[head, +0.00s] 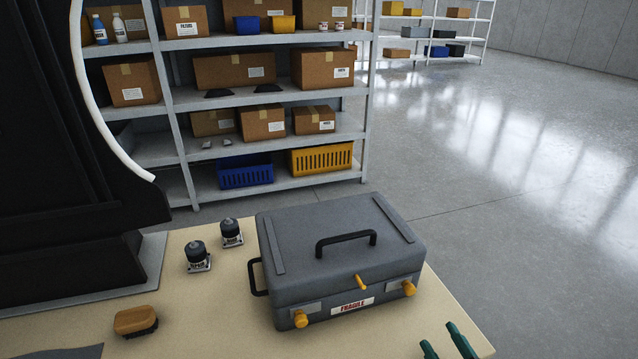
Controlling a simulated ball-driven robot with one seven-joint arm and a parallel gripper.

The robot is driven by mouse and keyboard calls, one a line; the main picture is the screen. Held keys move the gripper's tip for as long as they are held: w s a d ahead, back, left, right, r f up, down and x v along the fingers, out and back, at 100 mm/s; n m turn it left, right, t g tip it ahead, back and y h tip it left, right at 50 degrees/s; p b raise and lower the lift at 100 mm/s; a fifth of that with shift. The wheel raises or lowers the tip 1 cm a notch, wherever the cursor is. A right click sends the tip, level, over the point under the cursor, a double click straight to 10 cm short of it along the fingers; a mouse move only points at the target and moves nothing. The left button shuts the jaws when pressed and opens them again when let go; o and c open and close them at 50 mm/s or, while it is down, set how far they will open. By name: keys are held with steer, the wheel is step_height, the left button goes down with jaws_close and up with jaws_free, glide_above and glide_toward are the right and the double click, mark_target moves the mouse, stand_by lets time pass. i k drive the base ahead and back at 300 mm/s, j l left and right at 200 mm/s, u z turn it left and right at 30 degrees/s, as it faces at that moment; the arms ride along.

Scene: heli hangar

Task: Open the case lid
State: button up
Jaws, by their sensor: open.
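A grey case (300,245) sits on the beige table, its lid shut. A black carry handle (345,240) is on top of the lid, and another black handle (257,278) is on its left side. The front has a left orange latch knob (300,319), a right orange latch knob (409,288) and a yellow tab (361,283) at the lid's front edge. A red-lettered FRAGILE label (352,305) is below the tab. The green fingertips of my gripper (441,338) show at the bottom right, apart and empty, in front of the case's right side. The rest of the gripper is out of frame.
Two small dark-capped devices (197,256) (231,232) stand left of the case on the table (215,310). A wooden brush (136,321) lies at the front left. A large black object (60,150) fills the left. Shelves (275,190) with boxes stand behind; open floor is right.

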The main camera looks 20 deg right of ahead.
mark_target(318, 249)
steer(key=l, duration=1.25)
